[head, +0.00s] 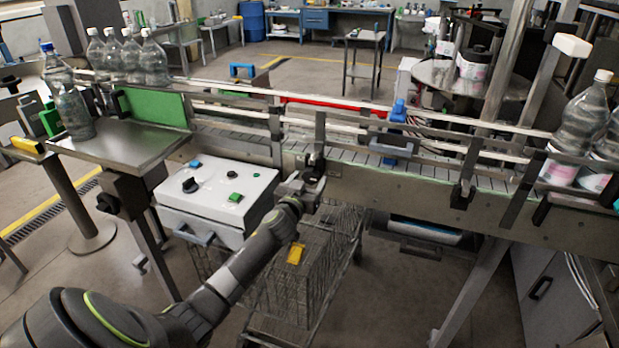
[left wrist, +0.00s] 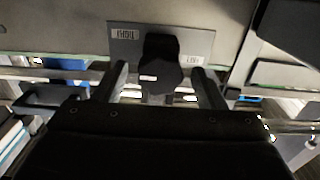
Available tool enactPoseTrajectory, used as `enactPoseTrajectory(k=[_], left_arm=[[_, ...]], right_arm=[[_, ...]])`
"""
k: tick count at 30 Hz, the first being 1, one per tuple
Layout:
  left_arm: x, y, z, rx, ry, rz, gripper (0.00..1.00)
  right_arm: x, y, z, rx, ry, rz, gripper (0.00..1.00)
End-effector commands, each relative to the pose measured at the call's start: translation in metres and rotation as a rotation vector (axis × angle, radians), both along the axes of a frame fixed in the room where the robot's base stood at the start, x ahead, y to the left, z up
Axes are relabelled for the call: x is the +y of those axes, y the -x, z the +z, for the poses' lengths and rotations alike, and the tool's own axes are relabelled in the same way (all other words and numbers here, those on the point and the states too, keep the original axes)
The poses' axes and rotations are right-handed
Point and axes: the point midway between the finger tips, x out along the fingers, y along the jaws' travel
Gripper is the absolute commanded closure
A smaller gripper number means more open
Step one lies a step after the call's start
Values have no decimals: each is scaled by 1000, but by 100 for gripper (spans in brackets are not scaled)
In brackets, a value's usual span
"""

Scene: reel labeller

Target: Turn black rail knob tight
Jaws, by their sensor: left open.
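The black rail knob (left wrist: 160,68) sits in front of a grey plate (left wrist: 198,46) with small white labels in the left wrist view. One label seems to read "TIGHT", upside down; the other is hard to read. My left gripper (left wrist: 159,78) is open, with one finger on each side of the knob and a visible gap on both sides. In the head view my left gripper (head: 309,184) is at the conveyor's front side, just below a dark clamp (head: 316,160); its fingers hide part of that spot. My right gripper is not in view.
The conveyor (head: 410,190) with guide rails runs across the view. A similar dark clamp (head: 463,193) is further right. Bottles (head: 580,125) stand at the right, others (head: 130,58) at the left.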

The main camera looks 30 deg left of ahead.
Motion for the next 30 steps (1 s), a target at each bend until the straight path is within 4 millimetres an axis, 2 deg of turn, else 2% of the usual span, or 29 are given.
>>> enactPoseTrajectory(k=[6,15,25,26,30], left_arm=[[2,-12,0,0,-1,-1,36],[3,-13,0,0,0,-1,36],[3,-13,0,0,0,-1,78],[3,-13,0,0,0,-1,80],[3,-13,0,1,-5,-1,80]], right_arm=[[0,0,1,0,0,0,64],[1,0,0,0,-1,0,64],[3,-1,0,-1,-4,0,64],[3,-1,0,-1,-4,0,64],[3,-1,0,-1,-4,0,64]])
